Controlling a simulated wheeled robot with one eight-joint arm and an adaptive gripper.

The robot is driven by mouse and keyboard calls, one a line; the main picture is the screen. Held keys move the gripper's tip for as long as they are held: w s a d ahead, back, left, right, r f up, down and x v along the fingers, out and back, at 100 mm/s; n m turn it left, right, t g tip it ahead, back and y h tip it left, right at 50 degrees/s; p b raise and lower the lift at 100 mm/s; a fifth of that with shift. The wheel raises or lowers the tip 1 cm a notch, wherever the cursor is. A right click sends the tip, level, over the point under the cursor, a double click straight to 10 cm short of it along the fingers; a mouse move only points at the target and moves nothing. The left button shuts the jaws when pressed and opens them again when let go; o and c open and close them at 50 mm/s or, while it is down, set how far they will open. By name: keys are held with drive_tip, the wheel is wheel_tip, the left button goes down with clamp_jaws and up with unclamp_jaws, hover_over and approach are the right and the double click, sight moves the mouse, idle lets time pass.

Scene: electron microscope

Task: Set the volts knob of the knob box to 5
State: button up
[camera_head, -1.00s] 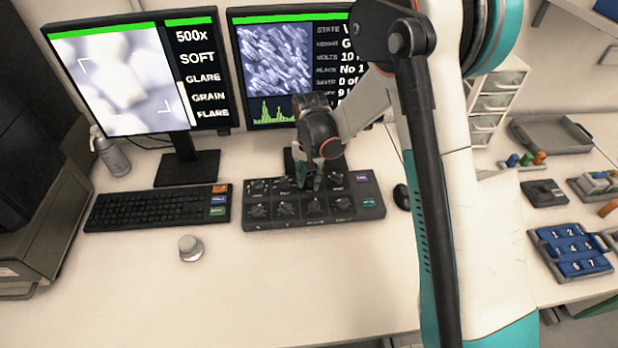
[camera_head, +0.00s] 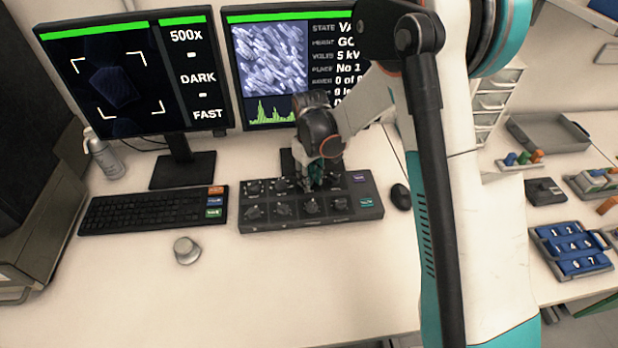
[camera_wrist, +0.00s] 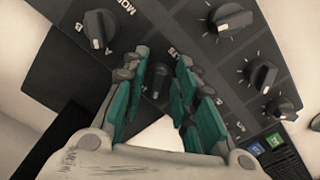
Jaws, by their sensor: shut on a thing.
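The knob box (camera_head: 300,222) is a dark panel with two rows of black knobs, lying on the desk below the right monitor. My gripper (camera_head: 314,184) reaches down onto its back row. In the wrist view, the teal fingers of my gripper (camera_wrist: 164,60) stand on both sides of a black knob, the volts knob (camera_wrist: 157,82), beside partly covered lettering. The gripper is shut on this knob; the fingers hide parts of it and its scale. The right monitor (camera_head: 270,60) reads VOLTS 5 kV.
The left monitor (camera_head: 120,75) shows a dark picture with the words DARK and FAST. A keyboard (camera_head: 150,210) lies left of the box, a round knob-like object (camera_head: 186,250) in front, and a mouse (camera_head: 400,196) to the right.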

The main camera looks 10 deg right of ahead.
drive_tip(key=shift+w+n, duration=0.1)
drive_tip(key=shift+n, duration=1.1)
drive_tip(key=o, duration=0.9)
wheel_tip(320, 180, up, 12)
drive_tip(key=shift+d, duration=0.1)
